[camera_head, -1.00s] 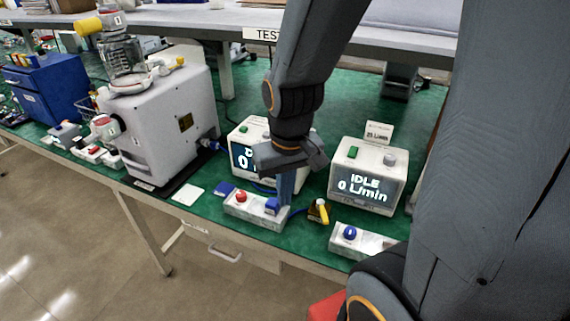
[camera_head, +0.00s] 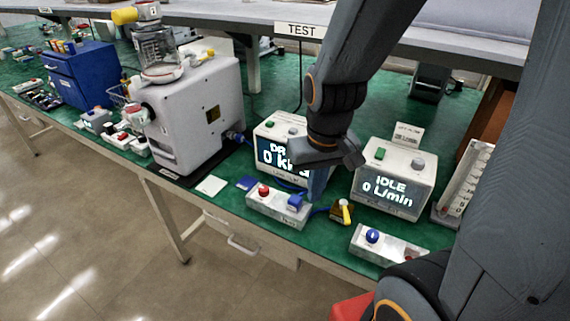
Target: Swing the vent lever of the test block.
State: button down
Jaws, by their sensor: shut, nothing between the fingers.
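A small brown-gold block with a yellow lever (camera_head: 345,212) stands on the green bench near its front edge. The lever points down toward the front. Just left of it lies a white block (camera_head: 275,208) with a red knob and a blue part, joined to it by a blue hose. My gripper (camera_head: 316,196) points down, shut and empty, behind the right end of the white block and left of the yellow lever. It looks apart from the lever; whether it touches the white block I cannot tell. My wrist hides part of the left display box (camera_head: 270,150).
A display box reading IDLE 0 L/min (camera_head: 394,180) stands behind and right of the lever. A white block with a blue knob (camera_head: 388,243) lies in front of it. A large pump (camera_head: 195,120) stands left. Low blue and white pads lie between.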

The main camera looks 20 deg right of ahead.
aim_at(343, 202)
jog(key=z, duration=1.2)
jog(key=k, duration=0.75)
jog(key=u, duration=0.85)
jog(key=i, duration=0.5)
